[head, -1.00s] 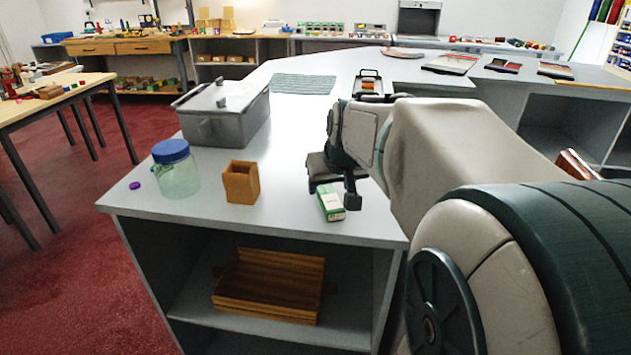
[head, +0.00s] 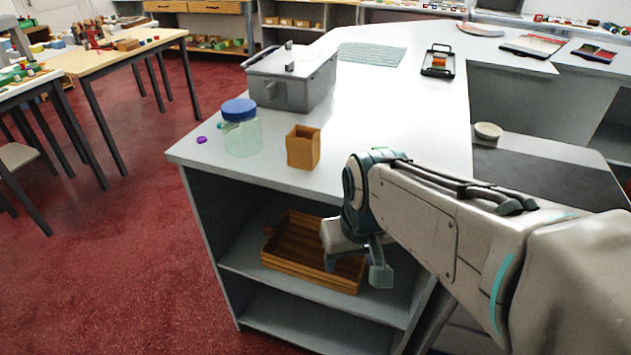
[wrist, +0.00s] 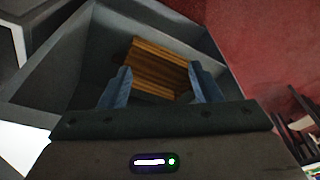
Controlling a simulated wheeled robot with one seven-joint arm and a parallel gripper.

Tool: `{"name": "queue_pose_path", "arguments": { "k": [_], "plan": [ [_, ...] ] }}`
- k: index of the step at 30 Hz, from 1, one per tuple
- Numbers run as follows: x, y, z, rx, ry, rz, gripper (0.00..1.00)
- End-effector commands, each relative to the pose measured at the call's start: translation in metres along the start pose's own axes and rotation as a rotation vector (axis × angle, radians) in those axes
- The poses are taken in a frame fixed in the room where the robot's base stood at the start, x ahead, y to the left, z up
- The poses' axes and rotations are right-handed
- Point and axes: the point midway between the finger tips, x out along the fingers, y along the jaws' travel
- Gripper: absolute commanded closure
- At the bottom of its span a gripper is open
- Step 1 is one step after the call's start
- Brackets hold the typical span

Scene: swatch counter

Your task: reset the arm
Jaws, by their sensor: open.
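My gripper (head: 356,268) is open and empty in the head view. It hangs low in front of the counter (head: 375,110), below the top's front edge and in front of the shelf opening. The wrist view shows the two fingers of my gripper (wrist: 160,78) apart with nothing between them. Beyond them lies the brown wooden tray (wrist: 155,66), which also stands on the shelf in the head view (head: 285,262), partly covered by my gripper.
On the counter top stand a glass jar with a blue lid (head: 242,138), a small orange-brown box (head: 303,148), a grey lidded bin (head: 300,80) and a black-framed item (head: 438,60). A purple cap (head: 201,140) lies near the left edge. Red floor (head: 130,230) is open at left.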

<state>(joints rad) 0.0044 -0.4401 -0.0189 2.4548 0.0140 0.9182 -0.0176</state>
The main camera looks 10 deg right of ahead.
Motion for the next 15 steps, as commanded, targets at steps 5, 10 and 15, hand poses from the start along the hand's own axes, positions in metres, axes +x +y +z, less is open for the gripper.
{"name": "queue_pose_path", "arguments": {
  "k": [5, 10, 15],
  "plan": [
    [0.010, -0.007, 0.017, -0.019, -0.035, 0.002, 0.43],
    [0.010, -0.006, 0.016, -0.018, -0.033, 0.002, 0.43],
    [0.000, -0.006, 0.014, -0.016, -0.028, 0.002, 0.43]
  ]
}}
